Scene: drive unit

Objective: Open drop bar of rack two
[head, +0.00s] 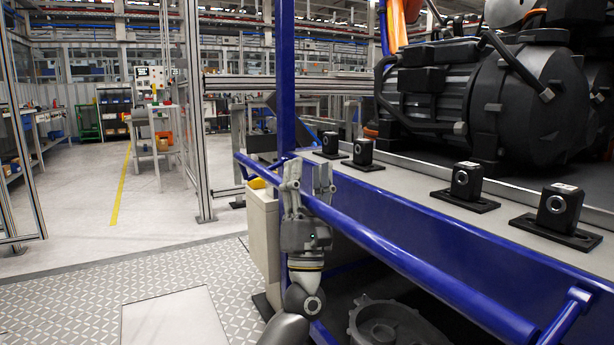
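The blue drop bar (410,262) runs slantwise along the front of the blue rack, from the upper left to the lower right. My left gripper (307,174) points upward at the bar's left part, with its two fingers apart. The left finger covers a piece of the bar, and the right finger rises behind it, so the bar appears to pass between them. I cannot tell whether the fingers touch the bar. My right gripper is not in view.
The rack's grey shelf (400,183) carries several black mounting blocks (466,182) and a large dark drive unit (490,95). A blue post (285,75) stands behind the gripper. A dark gear-shaped part (390,322) lies below the bar. Open floor (110,205) lies left.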

